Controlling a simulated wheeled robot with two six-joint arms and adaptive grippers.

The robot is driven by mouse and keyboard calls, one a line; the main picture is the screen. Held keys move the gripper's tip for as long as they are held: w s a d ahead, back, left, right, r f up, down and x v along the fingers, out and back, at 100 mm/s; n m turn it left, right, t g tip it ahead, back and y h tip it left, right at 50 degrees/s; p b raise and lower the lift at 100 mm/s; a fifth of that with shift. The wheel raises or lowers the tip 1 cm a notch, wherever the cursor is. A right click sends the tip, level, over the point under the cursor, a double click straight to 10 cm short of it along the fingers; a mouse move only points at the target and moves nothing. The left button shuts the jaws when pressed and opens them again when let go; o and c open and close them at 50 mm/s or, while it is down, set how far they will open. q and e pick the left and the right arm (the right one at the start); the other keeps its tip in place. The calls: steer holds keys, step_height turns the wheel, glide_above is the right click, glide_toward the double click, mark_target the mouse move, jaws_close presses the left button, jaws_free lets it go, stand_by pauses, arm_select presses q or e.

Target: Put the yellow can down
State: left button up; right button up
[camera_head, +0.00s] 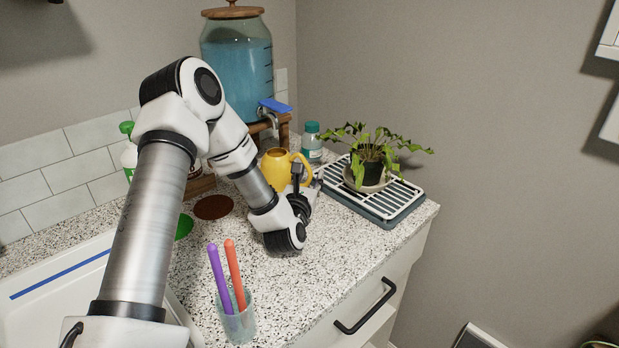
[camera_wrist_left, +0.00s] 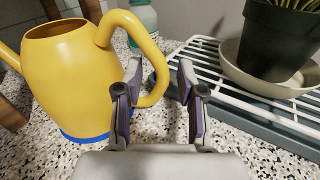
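The yellow can (camera_head: 275,168) is a watering can standing upright on the speckled counter beside the dish rack. In the left wrist view the can (camera_wrist_left: 68,80) fills the left side, its looped handle towards my gripper and its spout at the far left. A blue edge shows at its base; I cannot tell whether it is part of the can or a disc under it. My left gripper (camera_head: 307,178) is beside the can. In the wrist view its fingers (camera_wrist_left: 158,85) are apart, with the handle's outer side between them and a gap showing. My right gripper is not in view.
A potted plant (camera_head: 371,160) stands on a white-slatted rack (camera_head: 405,198) to the right. A cup (camera_head: 238,321) with purple and orange sticks stands in front. A brown disc (camera_head: 213,207) and green disc (camera_head: 184,227) lie left. Behind are a drink dispenser (camera_head: 238,65) and teal-capped bottle (camera_head: 311,146).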

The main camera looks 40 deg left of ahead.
arm_select(q)
steer(key=shift+d+r, duration=0.25)
steer(key=shift+r+p, duration=0.25)
steer(key=shift+p, duration=0.2)
steer(key=b+v, duration=0.2)
steer(key=v, duration=0.5)
steer(key=shift+s+f, duration=0.15)
steer(key=shift+s, duration=0.15)
steer(key=shift+d, duration=0.1)
